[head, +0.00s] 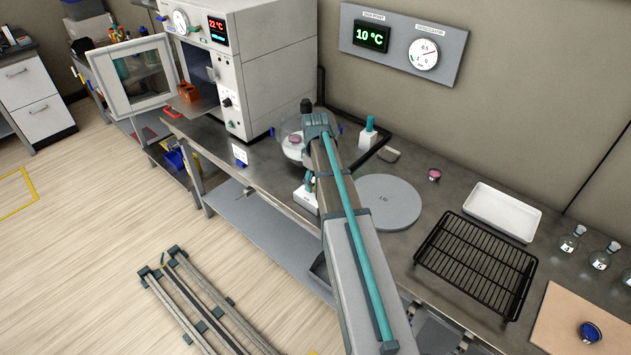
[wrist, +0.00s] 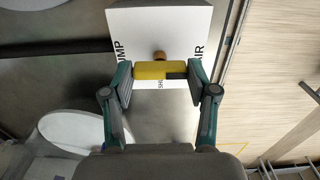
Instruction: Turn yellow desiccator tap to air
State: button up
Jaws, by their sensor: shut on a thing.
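The yellow tap (wrist: 150,70) is a short bar with a dark patch near its right end, in the wrist view. It lies crosswise in front of a white block (wrist: 165,22) with a brown round knob behind the bar. The block's lettering reads PUMP at left, AIR at right, and SHU, partly covered, below the bar. The dark end is on the AIR side. My gripper (wrist: 160,75) has a finger at each end of the bar and is shut on it. In the head view the white block (head: 305,197) shows beside my arm; the tap is hidden there. The glass desiccator (head: 290,143) stands behind.
A grey round plate (head: 388,203) lies right of my arm. A black wire rack (head: 476,264), a white tray (head: 502,212) and several flasks (head: 571,240) are further right. An oven (head: 240,65) with its door open stands at left on the bench.

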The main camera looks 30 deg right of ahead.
jog(key=o, duration=1.1)
jog(key=shift+o, duration=0.2)
notch_tip(320, 180, up, 12)
